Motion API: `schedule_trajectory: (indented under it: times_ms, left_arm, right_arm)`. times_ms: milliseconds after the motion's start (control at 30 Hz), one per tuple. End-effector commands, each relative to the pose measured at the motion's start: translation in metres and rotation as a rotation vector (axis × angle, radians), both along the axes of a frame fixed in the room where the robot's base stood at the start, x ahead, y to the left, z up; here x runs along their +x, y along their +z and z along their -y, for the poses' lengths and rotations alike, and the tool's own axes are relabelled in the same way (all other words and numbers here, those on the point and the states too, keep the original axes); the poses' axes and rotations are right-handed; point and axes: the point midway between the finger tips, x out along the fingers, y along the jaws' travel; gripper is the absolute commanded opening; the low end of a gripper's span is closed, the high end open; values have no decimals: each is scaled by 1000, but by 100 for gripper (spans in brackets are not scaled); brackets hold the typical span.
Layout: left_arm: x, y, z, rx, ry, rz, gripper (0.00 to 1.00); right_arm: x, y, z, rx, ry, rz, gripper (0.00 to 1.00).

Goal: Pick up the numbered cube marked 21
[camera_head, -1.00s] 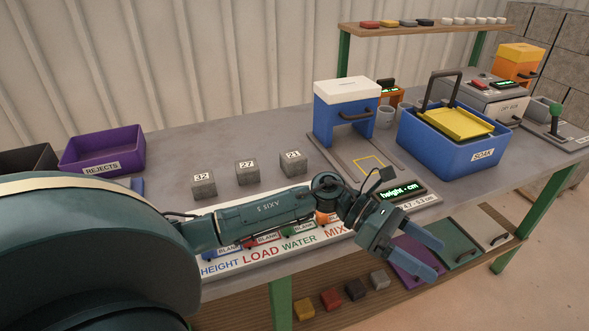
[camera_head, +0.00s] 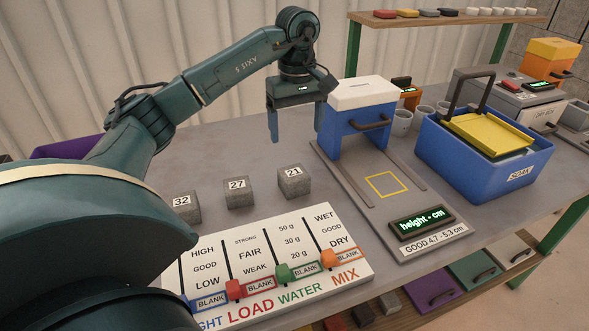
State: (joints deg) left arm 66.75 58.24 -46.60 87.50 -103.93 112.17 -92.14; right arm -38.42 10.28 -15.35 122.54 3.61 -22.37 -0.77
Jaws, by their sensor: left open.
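The grey cube marked 21 (camera_head: 294,183) sits on the grey table, rightmost in a row of three. The cube marked 27 (camera_head: 238,194) is to its left, and the cube marked 32 (camera_head: 184,207) is further left, partly behind my arm. My left gripper (camera_head: 295,124) is open and empty, fingers pointing down, above and behind cube 21. It is apart from the cube. My right gripper does not show.
A slider board (camera_head: 270,262) lies in front of the cubes. The blue and white press (camera_head: 358,128) stands right of my gripper, close to a finger. A blue SOAK tub (camera_head: 480,165) is further right. The purple bin (camera_head: 66,148) is behind my arm.

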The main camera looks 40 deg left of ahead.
Motion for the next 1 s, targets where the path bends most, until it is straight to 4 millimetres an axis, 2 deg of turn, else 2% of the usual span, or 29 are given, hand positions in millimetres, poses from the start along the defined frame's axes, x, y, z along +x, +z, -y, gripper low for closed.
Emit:
schedule_trajectory:
  times_ms: [167, 433, 667, 867, 1000]
  left_arm:
    - [-1, -15, -1, 4, 0, -5, 80]
    - [-2, -64, -1, 3, 1, -4, 80]
    - [-2, -82, -1, 3, 1, -2, 80]
    - [-11, -109, -1, 2, 0, -5, 80]
    - [-10, -126, -1, 3, 1, -1, 80]
  right_arm:
    - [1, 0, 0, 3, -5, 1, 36]
    - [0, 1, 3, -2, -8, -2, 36]
    - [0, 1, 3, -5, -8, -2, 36]
    - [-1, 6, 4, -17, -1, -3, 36]
    - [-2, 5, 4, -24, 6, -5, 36]
